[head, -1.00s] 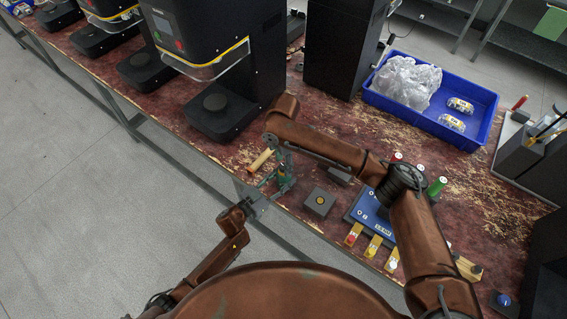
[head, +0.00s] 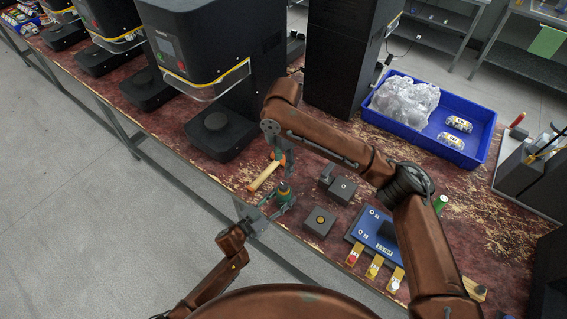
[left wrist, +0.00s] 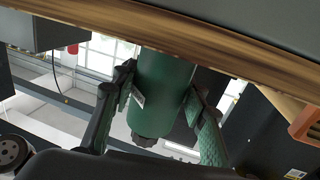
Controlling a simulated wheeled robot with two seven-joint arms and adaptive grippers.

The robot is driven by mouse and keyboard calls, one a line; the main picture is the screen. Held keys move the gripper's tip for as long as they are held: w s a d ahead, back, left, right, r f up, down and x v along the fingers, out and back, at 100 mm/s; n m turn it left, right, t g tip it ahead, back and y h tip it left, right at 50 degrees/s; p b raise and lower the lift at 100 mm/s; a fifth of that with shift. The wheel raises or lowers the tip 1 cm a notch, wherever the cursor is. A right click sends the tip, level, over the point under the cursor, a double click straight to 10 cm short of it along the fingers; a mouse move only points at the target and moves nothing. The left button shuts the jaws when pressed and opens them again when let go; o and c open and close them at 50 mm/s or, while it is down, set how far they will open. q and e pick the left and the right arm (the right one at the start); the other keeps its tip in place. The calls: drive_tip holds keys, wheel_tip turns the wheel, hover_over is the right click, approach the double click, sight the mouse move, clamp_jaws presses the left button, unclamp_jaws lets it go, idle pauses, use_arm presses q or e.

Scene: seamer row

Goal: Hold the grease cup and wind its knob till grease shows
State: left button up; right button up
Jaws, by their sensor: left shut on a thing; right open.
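The grease cup is a green cylinder (left wrist: 163,88) with a dark ribbed knob (left wrist: 145,141) at the lower end in the left wrist view. My left gripper (left wrist: 160,105) is shut on its body, one finger on each side. In the head view the grease cup (head: 284,189) is small, near the bench's front edge, with my left gripper (head: 277,207) below it. My right gripper (head: 283,170) is open, just above the cup and partly hidden by its own arm. I cannot tell whether it touches the knob. No grease is discernible.
A tan-handled tool with an orange end (head: 264,177) lies left of the cup. Grey blocks (head: 319,222) and a blue panel (head: 376,236) with tagged pieces lie to the right. Black machines (head: 215,130) stand behind. A blue tray (head: 480,160) holds a clear bag and two packets.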

use_arm(q)
drive_tip(key=o, duration=1.3)
drive_tip(key=shift+o, duration=0.2)
drive_tip(key=v, duration=1.2)
